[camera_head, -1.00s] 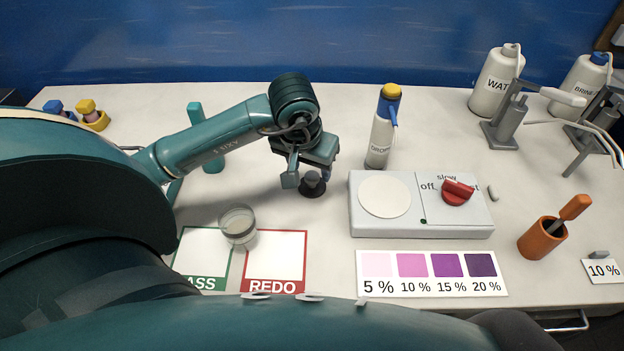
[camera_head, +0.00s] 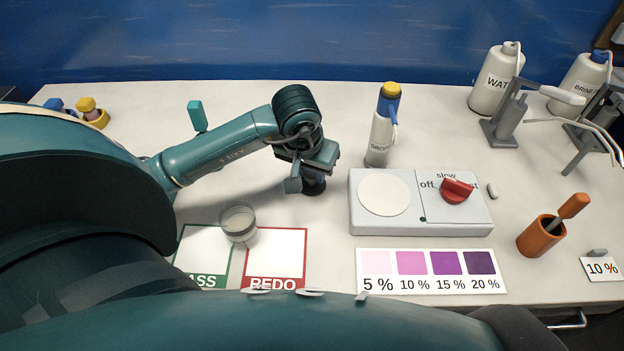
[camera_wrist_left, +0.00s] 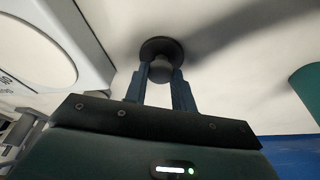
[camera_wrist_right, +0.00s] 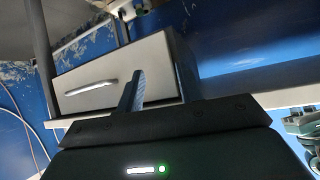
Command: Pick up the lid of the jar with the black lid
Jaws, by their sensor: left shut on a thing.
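The black lid (camera_head: 313,187) is a round dark disc with a knob, on the white table left of the grey device. It also shows in the left wrist view (camera_wrist_left: 160,47). My left gripper (camera_head: 304,180) is over it, pointing down, with its fingers (camera_wrist_left: 162,76) shut on the knob. Gripper and arm partly hide the lid in the head view. An open clear glass jar (camera_head: 238,221) with whitish contents stands apart, at the top of the PASS and REDO cards. My right gripper (camera_wrist_right: 158,82) is open and empty, facing a drawer front.
A labelled dropper bottle (camera_head: 380,135) stands close right of the left gripper. The grey device (camera_head: 420,228) has a white plate and red knob. A teal upright object (camera_head: 197,115) is behind my left forearm. The color strip (camera_head: 431,290) lies in front.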

